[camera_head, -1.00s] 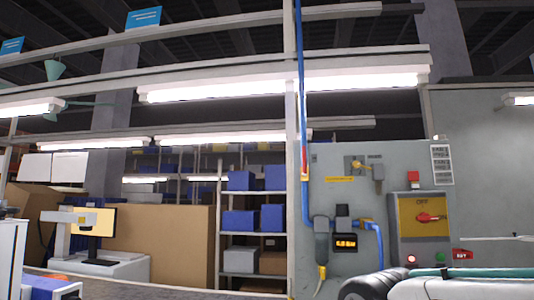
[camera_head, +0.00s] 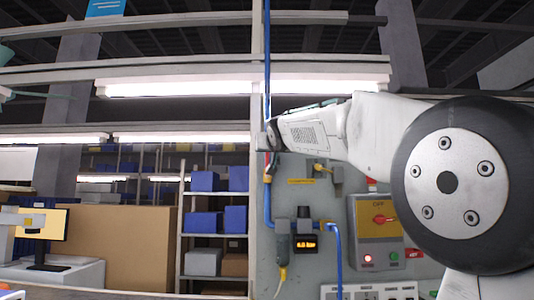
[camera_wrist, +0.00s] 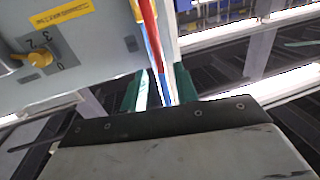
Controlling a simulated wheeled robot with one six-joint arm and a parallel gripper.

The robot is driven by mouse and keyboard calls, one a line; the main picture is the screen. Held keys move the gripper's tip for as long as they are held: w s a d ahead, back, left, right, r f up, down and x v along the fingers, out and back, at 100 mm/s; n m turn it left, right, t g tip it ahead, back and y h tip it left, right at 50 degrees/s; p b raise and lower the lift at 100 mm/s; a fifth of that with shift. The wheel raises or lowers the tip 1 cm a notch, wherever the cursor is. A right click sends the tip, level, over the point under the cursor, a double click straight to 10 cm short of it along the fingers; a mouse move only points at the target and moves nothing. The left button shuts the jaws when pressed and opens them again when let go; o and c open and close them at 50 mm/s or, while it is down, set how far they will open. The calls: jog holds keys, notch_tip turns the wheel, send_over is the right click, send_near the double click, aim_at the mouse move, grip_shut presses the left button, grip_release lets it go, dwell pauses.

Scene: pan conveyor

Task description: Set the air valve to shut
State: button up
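The air valve is on the blue vertical pipe at the left edge of the grey panel. Its red part (camera_wrist: 147,22) runs along the pipe in the wrist view, and its yellow part (camera_head: 267,178) shows just below my gripper in the head view. My gripper (camera_wrist: 160,88) has two green fingers spread apart, and the pipe with red and blue stretches shows between them. I cannot tell whether they touch it. In the head view my gripper (camera_head: 271,134) is at the pipe, and my arm hides the panel's upper part.
The panel carries a yellow rotary knob (camera_wrist: 38,58) with numbers, a yellow box with a red switch (camera_head: 380,219), a small lit display (camera_head: 305,244) and a blue hose (camera_head: 338,262). A white post (camera_head: 257,200) stands beside the pipe. Shelves with blue bins (camera_head: 204,181) are to the left.

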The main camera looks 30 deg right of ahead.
aim_at(267, 162)
jog(key=x, duration=0.5)
grip_shut()
jog(key=shift+s+d, duration=0.1)
jog(key=shift+d, duration=0.05)
